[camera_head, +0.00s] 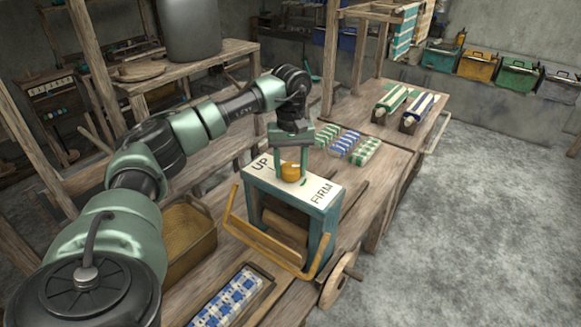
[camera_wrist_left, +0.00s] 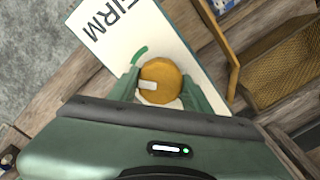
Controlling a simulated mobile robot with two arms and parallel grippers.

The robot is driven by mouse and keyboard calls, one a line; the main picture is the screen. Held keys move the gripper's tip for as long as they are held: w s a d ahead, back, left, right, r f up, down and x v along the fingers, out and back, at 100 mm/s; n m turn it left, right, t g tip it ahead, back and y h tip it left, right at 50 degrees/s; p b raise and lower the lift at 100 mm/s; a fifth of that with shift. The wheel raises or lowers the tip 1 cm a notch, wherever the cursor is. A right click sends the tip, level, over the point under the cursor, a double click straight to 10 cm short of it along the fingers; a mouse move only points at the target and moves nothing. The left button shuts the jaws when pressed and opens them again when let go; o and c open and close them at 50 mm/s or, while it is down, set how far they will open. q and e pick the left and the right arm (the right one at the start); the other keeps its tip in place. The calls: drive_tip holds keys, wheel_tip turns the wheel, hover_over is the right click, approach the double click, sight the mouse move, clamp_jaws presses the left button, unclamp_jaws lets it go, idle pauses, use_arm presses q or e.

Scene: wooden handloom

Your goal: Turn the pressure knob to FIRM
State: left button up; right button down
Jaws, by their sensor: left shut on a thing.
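The pressure knob (camera_head: 291,171) is a round orange-yellow knob on the white top plate of a teal box (camera_head: 318,238). The plate carries the words UP at its left and FIRM at its right. My left gripper (camera_head: 290,165) comes down from above and is shut on the knob, one finger on each side. In the left wrist view the knob (camera_wrist_left: 160,83) sits between the green fingers, with a white mark on its left part. A green arc shows on the plate beside it, toward the FIRM lettering (camera_wrist_left: 105,22). My right gripper is not in view.
The box stands on a wooden bench, with a wooden bar frame (camera_head: 262,240) at its front. A wicker basket (camera_head: 188,240) is at its left and a tray with blue checked cloth (camera_head: 232,297) in front. Folded cloths (camera_head: 348,143) lie behind. Grey floor is open at right.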

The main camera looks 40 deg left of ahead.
use_arm(q)
drive_tip(key=m, duration=0.4)
drive_tip(key=shift+w+r, duration=0.1)
drive_tip(key=shift+r, duration=0.1)
drive_tip(key=shift+m, duration=2.1)
drive_tip(key=o, duration=1.2)
drive_tip(key=shift+o, duration=0.8)
drive_tip(key=shift+f, duration=0.1)
